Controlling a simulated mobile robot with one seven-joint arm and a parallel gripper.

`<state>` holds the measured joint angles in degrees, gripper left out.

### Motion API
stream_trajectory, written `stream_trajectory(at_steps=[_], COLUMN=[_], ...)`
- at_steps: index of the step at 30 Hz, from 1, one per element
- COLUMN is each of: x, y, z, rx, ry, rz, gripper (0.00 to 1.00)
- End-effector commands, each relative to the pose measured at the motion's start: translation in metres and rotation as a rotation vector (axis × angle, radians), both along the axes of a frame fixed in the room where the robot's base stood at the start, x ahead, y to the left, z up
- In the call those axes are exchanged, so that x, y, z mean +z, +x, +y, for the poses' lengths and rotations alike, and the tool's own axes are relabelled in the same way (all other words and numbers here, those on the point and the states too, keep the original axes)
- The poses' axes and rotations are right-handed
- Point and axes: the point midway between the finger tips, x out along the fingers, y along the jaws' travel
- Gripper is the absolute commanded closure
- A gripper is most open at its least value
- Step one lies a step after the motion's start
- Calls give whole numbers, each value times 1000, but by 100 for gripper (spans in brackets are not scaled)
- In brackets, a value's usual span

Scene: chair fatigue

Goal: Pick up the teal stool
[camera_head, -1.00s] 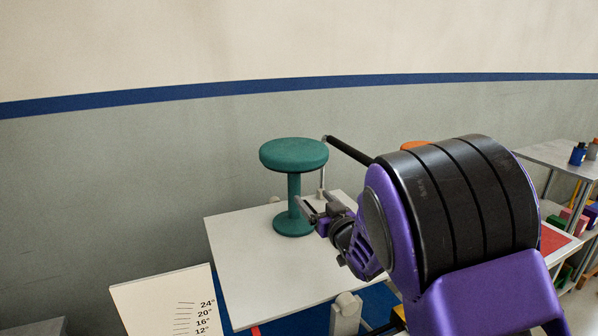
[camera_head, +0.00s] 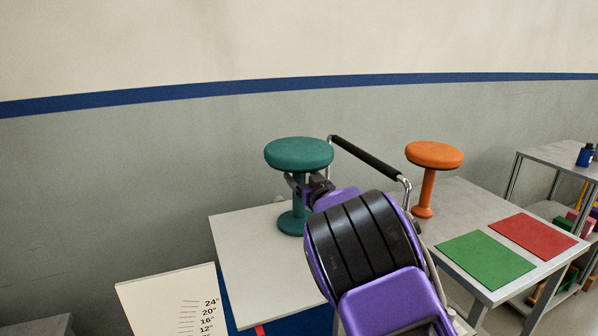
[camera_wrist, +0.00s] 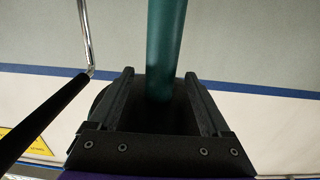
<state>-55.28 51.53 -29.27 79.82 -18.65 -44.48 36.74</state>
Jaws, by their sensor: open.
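The teal stool (camera_head: 298,153) stands upright on the white table, with a round seat, a thin stem and a round foot. My gripper (camera_head: 304,182) is at the stem just below the seat, and part of the stem is hidden behind it. In the wrist view the teal stem (camera_wrist: 166,45) runs down between the two open fingers of my gripper (camera_wrist: 160,85). A gap shows on both sides of the stem, and neither finger visibly touches it.
A metal bar with a black grip (camera_head: 365,158) rises close to the right of the stool. An orange stool (camera_head: 434,156) stands on the grey table behind green (camera_head: 485,268) and red (camera_head: 533,235) mats. The white tabletop (camera_head: 245,265) is clear at left.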

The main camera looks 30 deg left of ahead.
Motion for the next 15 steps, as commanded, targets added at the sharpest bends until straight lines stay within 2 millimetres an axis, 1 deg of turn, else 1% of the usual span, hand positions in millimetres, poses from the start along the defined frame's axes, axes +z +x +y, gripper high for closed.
stream_trajectory(at_steps=[3,10,11,15], x=[0,0,0,0], y=[4,5,5,5], z=[5,6,6,6], rx=[1,0,1,0], ry=[-1,0,0,0], rz=[-2,-1,-1,-1], gripper=[19,19,20,45])
